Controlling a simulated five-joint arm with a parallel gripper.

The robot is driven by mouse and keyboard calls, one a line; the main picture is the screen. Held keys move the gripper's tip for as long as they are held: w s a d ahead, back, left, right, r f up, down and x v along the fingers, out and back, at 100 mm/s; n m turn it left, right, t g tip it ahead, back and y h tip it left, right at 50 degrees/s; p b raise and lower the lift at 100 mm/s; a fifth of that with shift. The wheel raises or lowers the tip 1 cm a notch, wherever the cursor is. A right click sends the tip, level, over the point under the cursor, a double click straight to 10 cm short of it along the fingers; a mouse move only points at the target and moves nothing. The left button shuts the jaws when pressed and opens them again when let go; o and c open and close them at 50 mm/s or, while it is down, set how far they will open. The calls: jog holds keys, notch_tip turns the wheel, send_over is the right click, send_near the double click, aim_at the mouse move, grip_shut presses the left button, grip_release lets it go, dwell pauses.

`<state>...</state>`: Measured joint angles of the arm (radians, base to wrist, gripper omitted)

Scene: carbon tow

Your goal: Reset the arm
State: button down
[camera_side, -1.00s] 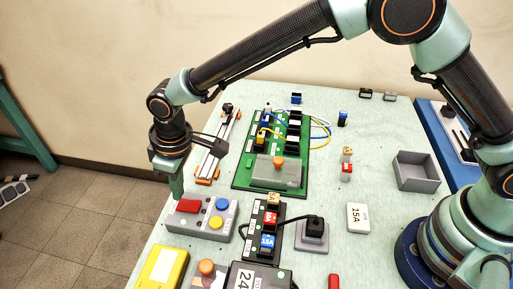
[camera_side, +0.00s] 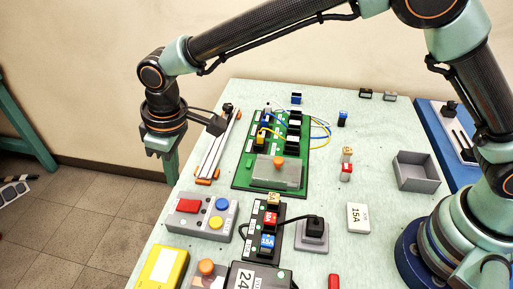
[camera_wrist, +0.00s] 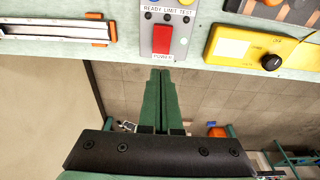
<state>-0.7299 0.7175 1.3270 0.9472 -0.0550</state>
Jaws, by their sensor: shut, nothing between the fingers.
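My gripper (camera_side: 172,177) is in the air at the left of the table in the side view, pointing down. In the wrist view its green fingers (camera_wrist: 160,73) lie together, shut and empty. Their tips appear just below the red power switch (camera_wrist: 163,40) on the grey control box. The side view shows this box (camera_side: 190,226) with a red switch, a blue button and a yellow button. The gripper is apart from the box, above and to its left.
A slotted rail (camera_side: 216,150) lies beside the gripper. A green board (camera_side: 243,172) with wired modules, a black fuse block, a yellow box (camera_side: 163,268) and a grey open bin (camera_side: 416,171) stand on the table. Floor is open left of the table's edge.

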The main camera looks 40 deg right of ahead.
jog(key=d+r+m+t, duration=0.1)
jog(key=d+r+m, duration=0.1)
jog(key=d+r, duration=0.55)
jog(key=d+r+m+t, duration=0.15)
jog(key=d+r, duration=0.25)
jog(key=d, duration=0.6)
jog(key=s+d+r+m+t, duration=0.1)
jog(key=s+d+m, duration=0.1)
jog(key=s+d, duration=0.4)
jog(key=s+d+r+m+h, duration=0.1)
jog(key=s+d+m, duration=0.2)
jog(key=d, duration=0.9)
jog(key=s, duration=0.2)
jog(key=shift+s+d+t, duration=0.25)
jog(key=shift+s+t, duration=0.1)
